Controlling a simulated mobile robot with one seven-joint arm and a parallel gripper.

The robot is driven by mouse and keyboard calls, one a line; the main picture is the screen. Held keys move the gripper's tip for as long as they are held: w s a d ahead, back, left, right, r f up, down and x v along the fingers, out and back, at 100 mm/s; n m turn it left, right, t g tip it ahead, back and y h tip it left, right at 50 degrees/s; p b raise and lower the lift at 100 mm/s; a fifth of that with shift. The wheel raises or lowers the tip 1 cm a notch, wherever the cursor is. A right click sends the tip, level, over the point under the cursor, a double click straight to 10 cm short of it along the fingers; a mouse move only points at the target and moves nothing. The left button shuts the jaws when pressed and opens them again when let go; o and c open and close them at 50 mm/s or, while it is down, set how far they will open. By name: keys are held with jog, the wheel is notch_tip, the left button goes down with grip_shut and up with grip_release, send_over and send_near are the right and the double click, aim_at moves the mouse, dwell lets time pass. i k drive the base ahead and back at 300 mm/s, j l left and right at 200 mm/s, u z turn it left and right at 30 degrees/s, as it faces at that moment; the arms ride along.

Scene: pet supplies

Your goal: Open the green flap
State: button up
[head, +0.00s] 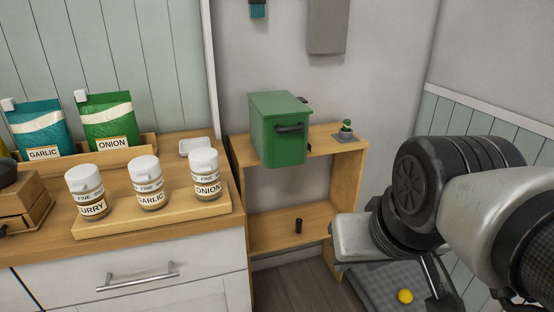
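A green box (278,130) stands on the wooden shelf unit in the middle of the head view.
Left is a counter (60,246) with several seasoning jars and pouches. A yellow ball (405,296) lies low on a grey mat (376,280).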

aim_at(282, 103)
jog(key=k, duration=0.35)
jog(key=l+u, duration=0.3)
jog(key=l, duration=0.45)
jog(key=l+u, duration=0.3)
jog(key=l, duration=0.5)
jog(key=k+l+u, duration=0.15)
jog(key=l, duration=0.2)
jog(key=k+l+u, duration=0.1)
jog(key=l, duration=0.2)
jog(key=k+l+u, duration=0.15)
jog(key=k+l, duration=0.1)
jog(key=k, duration=0.25)
jog(key=k+l, duration=0.1)
jog(key=k, duration=0.25)
jog(key=i+j+z, duration=0.25)
jog(key=i+j, duration=0.35)
jog(key=i, duration=0.3)
jog(key=i+j+z, duration=0.25)
jog(key=i+j, duration=0.5)
jog(key=i, duration=0.1)
